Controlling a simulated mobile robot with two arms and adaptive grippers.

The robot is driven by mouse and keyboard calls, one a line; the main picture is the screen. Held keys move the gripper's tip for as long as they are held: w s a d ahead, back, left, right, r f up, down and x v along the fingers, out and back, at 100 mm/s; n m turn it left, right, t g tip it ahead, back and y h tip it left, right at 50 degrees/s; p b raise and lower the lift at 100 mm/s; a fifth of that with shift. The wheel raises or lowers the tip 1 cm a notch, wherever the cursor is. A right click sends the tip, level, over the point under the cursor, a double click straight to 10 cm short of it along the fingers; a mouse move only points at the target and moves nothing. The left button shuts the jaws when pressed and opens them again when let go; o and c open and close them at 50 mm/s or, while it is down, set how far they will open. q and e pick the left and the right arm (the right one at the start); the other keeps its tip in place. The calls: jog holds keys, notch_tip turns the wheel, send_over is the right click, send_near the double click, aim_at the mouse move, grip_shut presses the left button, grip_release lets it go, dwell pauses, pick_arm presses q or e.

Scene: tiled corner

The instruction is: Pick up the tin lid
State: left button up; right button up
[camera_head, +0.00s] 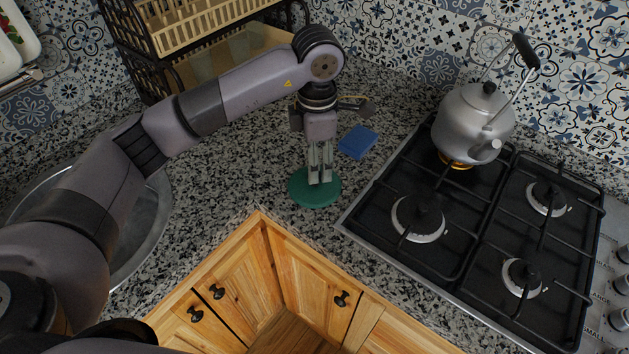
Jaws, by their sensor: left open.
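A round, flat green disc, which looks like the tin lid (306,196), lies on the speckled granite counter near its inner front corner. My left gripper (320,180) points straight down over the lid, with its fingertips at or just above the lid's surface. I cannot tell whether they touch it. The fingers are a little apart with nothing visible between them. They hide part of the lid's middle and right side. My right gripper is not in view.
A blue sponge-like block (357,141) lies just behind and right of the lid. A black gas hob (452,262) with a grey kettle (474,124) is at the right. A sink (150,228) is at the left, partly behind my arm. A dish rack (135,45) stands at the back.

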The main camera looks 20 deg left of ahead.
aim_at(321, 195)
pick_arm(q)
jog(key=f, duration=0.1)
jog(key=f+p, duration=0.1)
jog(key=f, duration=0.1)
jog(key=f+p, duration=0.1)
jog(key=shift+a+f, duration=0.4)
jog(key=shift+f, duration=0.35)
jog(key=shift+c, duration=0.4)
grip_shut()
